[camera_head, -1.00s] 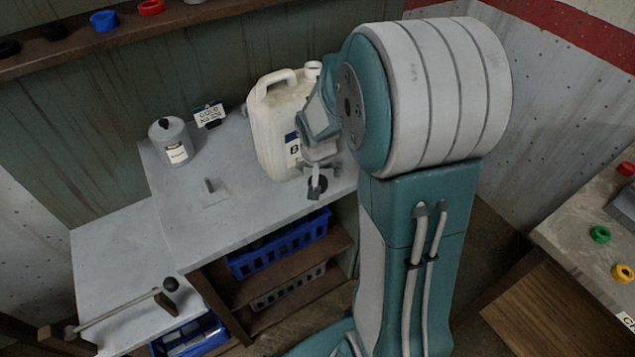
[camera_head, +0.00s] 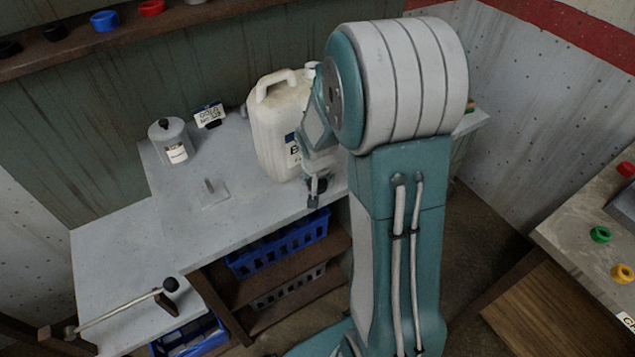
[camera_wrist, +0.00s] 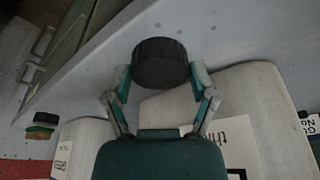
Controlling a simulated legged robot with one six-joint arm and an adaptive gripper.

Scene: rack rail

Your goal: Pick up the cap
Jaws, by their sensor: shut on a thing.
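The cap is a round black ribbed piece (camera_wrist: 160,62). In the wrist view my gripper (camera_wrist: 160,78) has one finger on each side of it and is shut on it. In the head view my gripper (camera_head: 314,190) is at the front edge of the worktop, just right of the white jug, and the dark cap (camera_head: 320,184) shows only partly beside the finger. Whether the cap touches the worktop I cannot tell.
A white jug (camera_head: 273,130) with a handle stands close behind my gripper. A grey canister (camera_head: 170,140) and a small sign (camera_head: 209,115) stand left on the worktop (camera_head: 235,170). Blue crates (camera_head: 280,248) sit on shelves below. The worktop's left part is mostly clear.

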